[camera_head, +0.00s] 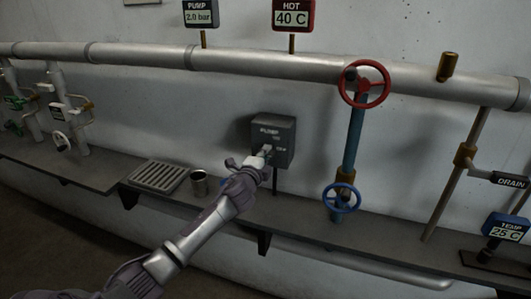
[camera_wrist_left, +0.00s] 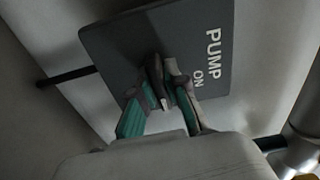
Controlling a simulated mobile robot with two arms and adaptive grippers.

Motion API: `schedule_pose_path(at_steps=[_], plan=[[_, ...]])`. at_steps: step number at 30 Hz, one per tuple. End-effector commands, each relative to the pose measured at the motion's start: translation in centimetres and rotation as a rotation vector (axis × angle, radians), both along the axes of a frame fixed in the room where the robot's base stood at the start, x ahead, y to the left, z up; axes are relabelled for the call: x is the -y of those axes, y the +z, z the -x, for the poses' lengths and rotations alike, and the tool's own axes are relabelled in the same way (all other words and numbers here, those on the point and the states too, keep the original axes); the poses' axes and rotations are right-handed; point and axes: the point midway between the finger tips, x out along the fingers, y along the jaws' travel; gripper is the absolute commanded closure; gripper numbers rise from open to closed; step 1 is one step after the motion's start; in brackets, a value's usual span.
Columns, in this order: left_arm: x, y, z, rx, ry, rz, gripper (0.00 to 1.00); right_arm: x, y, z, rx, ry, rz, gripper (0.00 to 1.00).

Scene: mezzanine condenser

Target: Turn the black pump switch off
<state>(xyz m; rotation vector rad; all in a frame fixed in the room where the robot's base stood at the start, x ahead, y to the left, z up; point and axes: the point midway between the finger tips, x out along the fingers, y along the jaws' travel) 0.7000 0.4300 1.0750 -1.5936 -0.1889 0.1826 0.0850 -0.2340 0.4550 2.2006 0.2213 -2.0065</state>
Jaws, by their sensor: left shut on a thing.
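The pump switch is a dark grey box (camera_head: 286,136) on the wall, labelled PUMP, with smaller lettering below. In the left wrist view its face plate (camera_wrist_left: 115,48) fills the upper middle, and the words PUMP and ON read sideways. My left gripper (camera_head: 264,156) is at the lower front of the box. In the left wrist view my left gripper (camera_wrist_left: 166,92) is shut on the dark switch lever (camera_wrist_left: 154,66), which stands out from the plate. The fingers hide much of the lever, so its exact position is hard to tell. My right gripper is not in view.
A metal shelf (camera_head: 105,176) runs below, with a drain grate (camera_head: 157,176) and a metal cup (camera_head: 199,182) left of my arm. A red handwheel (camera_head: 364,83) and blue handwheel (camera_head: 341,198) are right of the box. A large pipe (camera_head: 260,62) runs above.

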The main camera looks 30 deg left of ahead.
Motion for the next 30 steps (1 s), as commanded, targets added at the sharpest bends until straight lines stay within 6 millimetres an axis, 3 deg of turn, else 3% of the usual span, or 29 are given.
schedule_pose_path(at_steps=[18, 19, 23, 30], plan=[[0.03, -0.10, 0.00, -0.013, 0.000, -0.048, 1.00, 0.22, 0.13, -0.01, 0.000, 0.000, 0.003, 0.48], [0.03, -0.10, 0.00, -0.014, 0.000, -0.048, 0.86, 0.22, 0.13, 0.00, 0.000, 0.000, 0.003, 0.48], [0.02, -0.09, 0.00, -0.012, 0.000, -0.046, 0.64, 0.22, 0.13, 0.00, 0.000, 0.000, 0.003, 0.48], [0.00, -0.04, 0.00, -0.012, 0.000, -0.045, 0.61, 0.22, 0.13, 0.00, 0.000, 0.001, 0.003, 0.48]])
